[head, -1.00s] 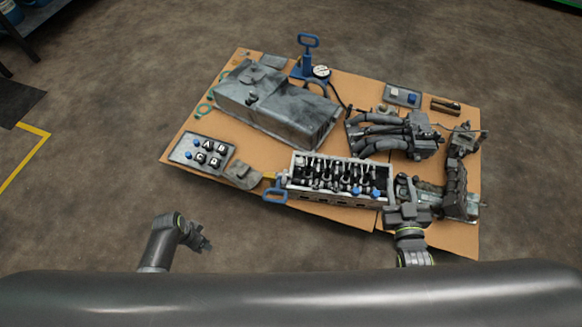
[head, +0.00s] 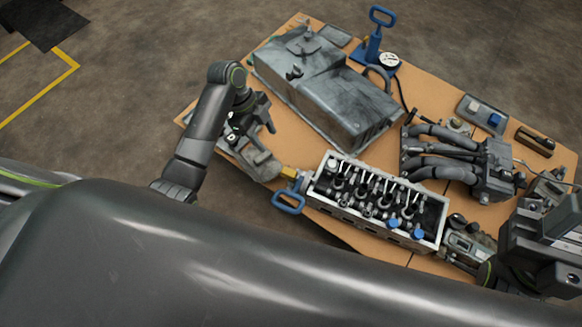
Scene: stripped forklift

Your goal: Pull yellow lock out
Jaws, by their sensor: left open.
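The yellow lock (head: 289,173) is a small block at the left end of the grey cylinder head (head: 372,214). A blue loop handle (head: 288,197) is beside it, and I cannot tell whether they are joined. My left gripper (head: 256,122) is open, up and left of the lock and apart from it. It is over the area of the lettered button panel, which it and my arm mostly hide. My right gripper (head: 468,243) is low at the right, near the right end of the cylinder head. Its fingers are too unclear to read.
A grey metal bracket (head: 254,161) lies between my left gripper and the lock. A large grey oil pan (head: 325,85) is behind the cylinder head. A blue hand pump (head: 375,45), a manifold (head: 455,160) and a small switch plate (head: 482,114) stand on the brown board (head: 300,158).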

